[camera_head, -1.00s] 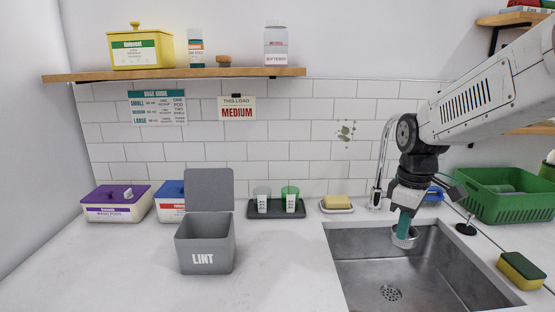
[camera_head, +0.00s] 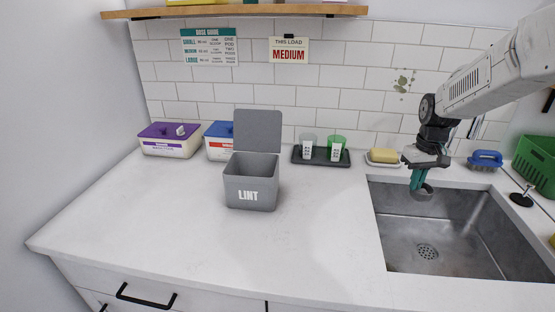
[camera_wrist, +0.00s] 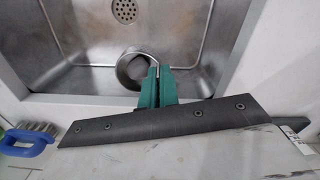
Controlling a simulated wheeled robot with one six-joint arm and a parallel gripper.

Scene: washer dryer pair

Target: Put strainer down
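The strainer (camera_head: 424,193) is a small round grey metal cup or ring. It is in my gripper's teal fingers (camera_head: 417,179), over the back left part of the steel sink (camera_head: 455,230). In the wrist view, the strainer (camera_wrist: 134,70) is tilted, with its rim between the two nearly closed fingertips (camera_wrist: 157,80). My gripper is shut on it. The strainer is apart from the drain (camera_head: 428,252), which is bare on the sink floor. The drain also shows at the top of the wrist view (camera_wrist: 125,10).
A yellow soap on a dish (camera_head: 384,156) and a blue brush (camera_head: 485,160) stand behind the sink. A black stopper (camera_head: 521,199) and green basket (camera_head: 537,163) are at right. The grey LINT bin (camera_head: 251,183) stands left. The front left counter (camera_head: 160,215) is clear.

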